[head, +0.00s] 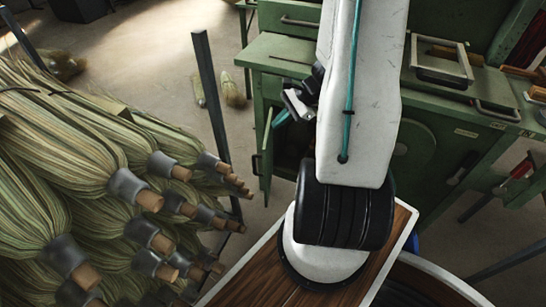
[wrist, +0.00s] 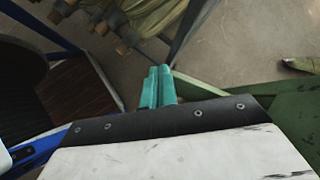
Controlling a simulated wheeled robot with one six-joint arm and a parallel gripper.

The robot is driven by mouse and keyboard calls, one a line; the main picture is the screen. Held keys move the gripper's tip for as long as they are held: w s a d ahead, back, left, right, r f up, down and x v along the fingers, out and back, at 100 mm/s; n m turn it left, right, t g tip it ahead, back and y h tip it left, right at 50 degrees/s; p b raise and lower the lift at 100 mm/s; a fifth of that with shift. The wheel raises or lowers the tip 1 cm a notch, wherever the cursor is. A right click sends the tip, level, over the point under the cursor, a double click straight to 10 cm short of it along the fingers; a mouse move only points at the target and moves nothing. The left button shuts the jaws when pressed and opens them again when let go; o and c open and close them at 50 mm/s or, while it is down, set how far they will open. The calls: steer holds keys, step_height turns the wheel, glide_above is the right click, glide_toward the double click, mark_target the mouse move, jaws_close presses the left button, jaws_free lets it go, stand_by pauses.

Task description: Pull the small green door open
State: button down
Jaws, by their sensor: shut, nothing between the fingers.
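The small green door (head: 267,156) is on the left end of the green cabinet and stands ajar, seen nearly edge-on, with a dark gap to its right. Its dark handle (head: 256,165) is on the left face. My gripper (head: 279,118) has teal fingers and is at the door's upper edge, partly hidden by my arm. In the wrist view, my gripper (wrist: 157,87) has its fingers together and empty, beside the end of a light green edge (wrist: 205,88) that looks like the door's top. I cannot tell whether they touch.
The green cabinet (head: 440,150) stands at the right, with tools and a metal frame (head: 440,62) on top. A dark upright post (head: 211,95) and a stack of brooms (head: 100,180) are at the left. Bare floor (head: 160,65) lies behind the post.

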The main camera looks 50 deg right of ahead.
steer(key=s+d+f+m+t+h, duration=0.1)
steer(key=s+d+f+m, duration=0.25)
steer(key=f, duration=0.25)
steer(key=s+d+f+m+t, duration=0.1)
steer(key=s+d+f+m, duration=0.25)
steer(key=f, duration=0.35)
steer(key=w+a+r+x, duration=0.1)
steer(key=w+r+x, duration=0.1)
steer(key=x, duration=1.1)
steer(key=shift+r, duration=0.1)
